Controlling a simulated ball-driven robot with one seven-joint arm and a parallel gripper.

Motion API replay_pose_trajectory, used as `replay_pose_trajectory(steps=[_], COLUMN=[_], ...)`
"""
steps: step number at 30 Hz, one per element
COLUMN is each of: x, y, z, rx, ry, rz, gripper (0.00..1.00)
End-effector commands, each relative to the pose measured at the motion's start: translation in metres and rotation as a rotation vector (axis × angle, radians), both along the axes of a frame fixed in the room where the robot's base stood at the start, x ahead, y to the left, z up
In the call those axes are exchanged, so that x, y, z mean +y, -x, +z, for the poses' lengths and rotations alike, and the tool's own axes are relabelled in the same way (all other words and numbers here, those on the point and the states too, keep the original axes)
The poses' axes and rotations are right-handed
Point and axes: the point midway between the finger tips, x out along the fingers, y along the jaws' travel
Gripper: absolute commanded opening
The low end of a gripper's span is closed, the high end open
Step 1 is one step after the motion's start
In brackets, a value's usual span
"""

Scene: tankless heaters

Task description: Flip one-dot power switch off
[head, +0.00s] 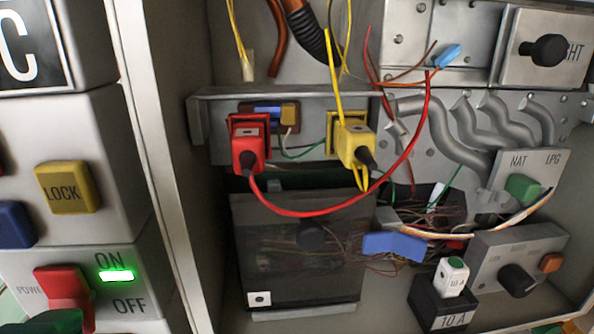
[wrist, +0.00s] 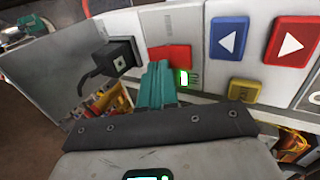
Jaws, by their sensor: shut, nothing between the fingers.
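The red power switch (head: 62,284) is on the lower left panel in the head view, next to a lit green lamp (head: 115,275) between the words ON and OFF. The red switch (wrist: 170,57) also shows in the wrist view, just beyond the fingertips, with the green lamp (wrist: 184,78) to its right. My gripper (wrist: 158,68) is shut and empty, its teal fingers together at the switch's lower edge. I cannot tell whether they touch it. Part of the teal gripper (head: 45,322) shows at the lower left in the head view, overlapping the switch's lower part.
A black plug (wrist: 120,60) with one dot on its face juts out left of the switch in the wrist view. Yellow LOCK button (head: 67,187) and blue button (head: 14,225) are above the switch. An open cabinet with loose wires (head: 290,212) lies to the right.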

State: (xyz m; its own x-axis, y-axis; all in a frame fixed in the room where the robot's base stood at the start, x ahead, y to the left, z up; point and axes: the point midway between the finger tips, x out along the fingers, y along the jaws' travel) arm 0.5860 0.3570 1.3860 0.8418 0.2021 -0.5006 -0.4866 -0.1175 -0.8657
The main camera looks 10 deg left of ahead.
Motion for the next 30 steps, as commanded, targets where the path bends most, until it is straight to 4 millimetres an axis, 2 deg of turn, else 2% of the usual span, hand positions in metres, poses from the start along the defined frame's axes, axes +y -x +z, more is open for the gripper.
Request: replay_pose_trajectory(steps=[17, 26, 28, 30], x=[0.002, 0.002, 0.002, 0.002], y=[-0.006, -0.011, -0.011, -0.011], z=[-0.005, -0.018, -0.010, -0.010], rx=[-0.006, -0.086, -0.089, -0.087], ry=[-0.001, -0.020, -0.022, -0.021], rz=[0.000, -0.002, -0.001, -0.001], gripper=[0.00, 0.00, 0.00, 0.00])
